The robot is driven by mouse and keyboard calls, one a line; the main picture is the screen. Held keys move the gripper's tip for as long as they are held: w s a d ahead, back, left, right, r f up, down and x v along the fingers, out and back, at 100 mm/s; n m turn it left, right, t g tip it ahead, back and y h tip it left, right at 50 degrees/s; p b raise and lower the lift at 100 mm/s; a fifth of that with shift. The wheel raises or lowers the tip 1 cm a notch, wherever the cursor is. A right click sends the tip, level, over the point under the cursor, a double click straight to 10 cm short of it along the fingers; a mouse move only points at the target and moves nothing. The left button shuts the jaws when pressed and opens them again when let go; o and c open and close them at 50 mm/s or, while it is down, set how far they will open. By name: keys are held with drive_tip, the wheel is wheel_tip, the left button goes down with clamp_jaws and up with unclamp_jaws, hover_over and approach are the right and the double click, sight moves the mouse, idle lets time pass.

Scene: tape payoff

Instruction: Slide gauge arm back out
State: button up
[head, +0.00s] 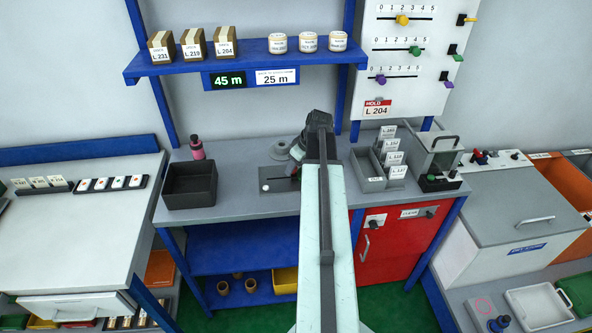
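A grey plate (272,186) with a small white round spot lies on the middle of the workbench. A pale grey ring or disc (281,149) stands at its back, partly behind my arm. My gripper (297,163) is at the plate's right side, pointing down beside the disc. Its fingers are small, dark and mostly hidden by my own arm. A small pinkish-red part shows just below the fingers. I cannot make out the gauge arm with certainty, nor whether the fingers touch or hold it.
A black open bin (190,185) and a pink bottle (197,148) stand left of the plate. A grey card rack (372,178) and a clear-sided device (438,165) stand to the right. A blue shelf (250,60) with boxes and rolls hangs above. The bench front is clear.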

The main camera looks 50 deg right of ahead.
drive_tip(key=shift+r, duration=0.1)
clamp_jaws()
idle(1.2)
